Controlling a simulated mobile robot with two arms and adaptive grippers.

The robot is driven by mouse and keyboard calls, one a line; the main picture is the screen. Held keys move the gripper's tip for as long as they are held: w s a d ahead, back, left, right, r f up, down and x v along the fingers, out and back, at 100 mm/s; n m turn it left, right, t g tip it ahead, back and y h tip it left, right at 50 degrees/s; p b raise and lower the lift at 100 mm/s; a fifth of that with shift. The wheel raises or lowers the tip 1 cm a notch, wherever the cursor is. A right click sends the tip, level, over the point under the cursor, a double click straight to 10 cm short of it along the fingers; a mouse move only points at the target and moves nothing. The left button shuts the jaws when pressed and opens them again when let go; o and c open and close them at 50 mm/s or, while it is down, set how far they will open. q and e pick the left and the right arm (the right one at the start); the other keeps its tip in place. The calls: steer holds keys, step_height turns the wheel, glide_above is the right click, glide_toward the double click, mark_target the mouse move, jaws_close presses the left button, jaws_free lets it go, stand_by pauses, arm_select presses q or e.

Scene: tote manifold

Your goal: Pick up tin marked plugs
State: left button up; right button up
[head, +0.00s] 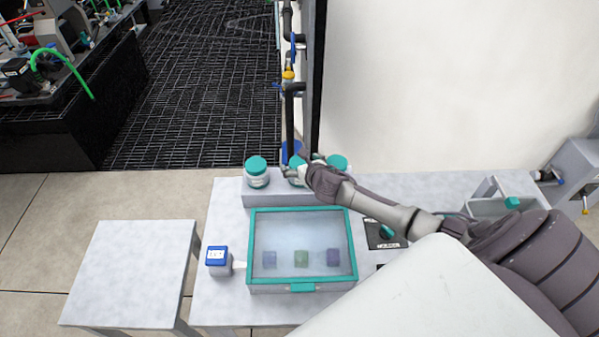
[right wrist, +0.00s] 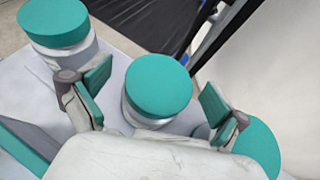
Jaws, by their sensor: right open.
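Three white tins with teal lids stand in a row on a raised grey ledge (head: 300,200) at the back of the table. They are the left tin (head: 257,172), the middle tin (head: 296,170) and the right tin (head: 338,162). I cannot read any label, so I cannot tell which is marked plugs. My right gripper (head: 306,168) is open at the middle tin. In the right wrist view the middle tin (right wrist: 158,90) shows between its two spread fingers, with a gap on both sides. The left gripper is not in view.
A teal-framed clear-lidded case (head: 302,284) with small coloured blocks lies in front of the ledge. A blue-topped box (head: 218,261) stands left of it. A black holder (head: 384,235) and a grey bin (head: 490,208) are to the right. A dark post rises behind the tins.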

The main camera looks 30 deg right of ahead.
steer(key=shift+w+f, duration=0.1)
steer(key=shift+w, duration=0.1)
steer(key=shift+s, duration=0.15)
steer(key=shift+c, duration=0.5)
steer(key=c, duration=1.2)
